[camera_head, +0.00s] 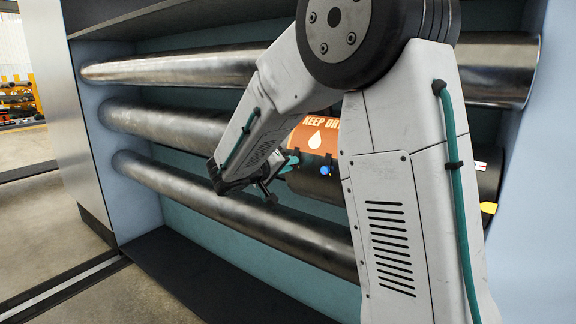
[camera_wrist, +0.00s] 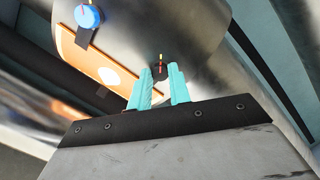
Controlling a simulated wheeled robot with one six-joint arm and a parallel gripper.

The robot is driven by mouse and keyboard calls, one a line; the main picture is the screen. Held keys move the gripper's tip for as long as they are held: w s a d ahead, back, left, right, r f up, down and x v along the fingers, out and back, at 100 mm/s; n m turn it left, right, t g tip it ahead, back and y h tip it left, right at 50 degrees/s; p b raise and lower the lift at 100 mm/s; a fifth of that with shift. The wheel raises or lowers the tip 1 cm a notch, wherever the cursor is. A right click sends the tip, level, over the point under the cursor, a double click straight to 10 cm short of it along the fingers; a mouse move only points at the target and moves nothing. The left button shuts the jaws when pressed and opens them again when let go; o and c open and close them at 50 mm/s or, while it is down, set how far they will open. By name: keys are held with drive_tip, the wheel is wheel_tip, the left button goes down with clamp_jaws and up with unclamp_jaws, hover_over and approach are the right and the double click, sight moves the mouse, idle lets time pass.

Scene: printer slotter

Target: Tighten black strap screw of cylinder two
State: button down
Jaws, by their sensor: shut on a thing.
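My gripper (camera_wrist: 160,72) has two teal fingers. In the wrist view they stand on either side of a small dark screw knob (camera_wrist: 159,67), which carries a thin red and yellow mark. The jaws are shut on this knob, and the fingers hide part of it. In the head view my gripper (camera_head: 289,161) reaches the middle cylinder (camera_head: 170,122) beside its orange label. The strap under the dark knob cannot be made out clearly.
A blue knob (camera_wrist: 88,15) on a dark strap lies close by; it also shows in the head view (camera_head: 325,170). The orange label (camera_wrist: 100,72) is between. A top cylinder (camera_head: 170,68) and bottom cylinder (camera_head: 170,180) run alongside. My arm hides much of the right side.

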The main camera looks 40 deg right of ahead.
drive_tip(key=c, duration=1.3)
unclamp_jaws()
drive_tip(key=v, duration=0.7)
drive_tip(key=shift+a, duration=0.45)
drive_tip(key=s+a+f+n+g+y, duration=0.1)
drive_tip(key=s+f+n+g+y, duration=0.2)
drive_tip(key=s, duration=0.6)
drive_tip(key=s+a+f+n+g+y, duration=0.1)
drive_tip(key=s+f+n+g+y, duration=0.2)
drive_tip(key=s, duration=0.5)
drive_tip(key=s+a+t+y, duration=0.1)
drive_tip(key=s+a+y, duration=0.3)
drive_tip(key=s, duration=0.4)
drive_tip(key=s+a+m+t+y, duration=0.1)
drive_tip(key=s+a+y, duration=0.3)
drive_tip(key=s, duration=0.4)
drive_tip(key=shift+a+r+m+t+y, duration=0.3)
drive_tip(key=shift+a+t+y, duration=0.1)
drive_tip(key=shift+t+y, duration=0.25)
